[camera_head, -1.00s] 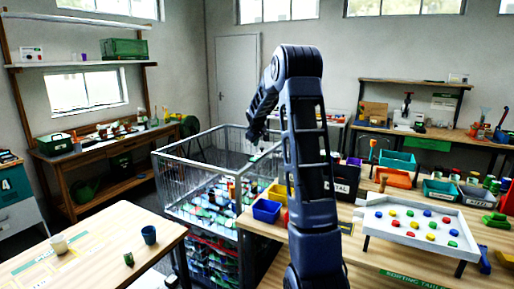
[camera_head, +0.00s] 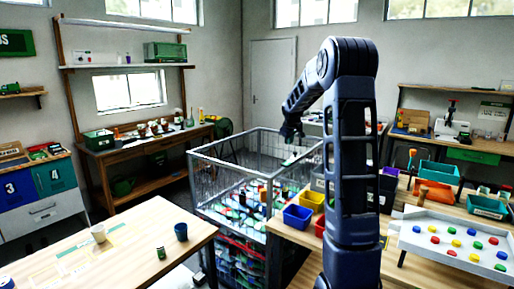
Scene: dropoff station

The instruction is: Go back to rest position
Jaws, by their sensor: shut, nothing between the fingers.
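My arm stands up in the right half of the head view, bent at the top. My gripper (camera_head: 290,131) hangs at the end of the bent forearm, over the right part of the wire cage bin (camera_head: 219,176). It is small and dark in this view. It looks shut, and I see nothing held in it.
The cage holds many small mixed items. The sorting table at right bears a blue bin (camera_head: 297,216) and a white tray (camera_head: 431,262) of coloured pieces.

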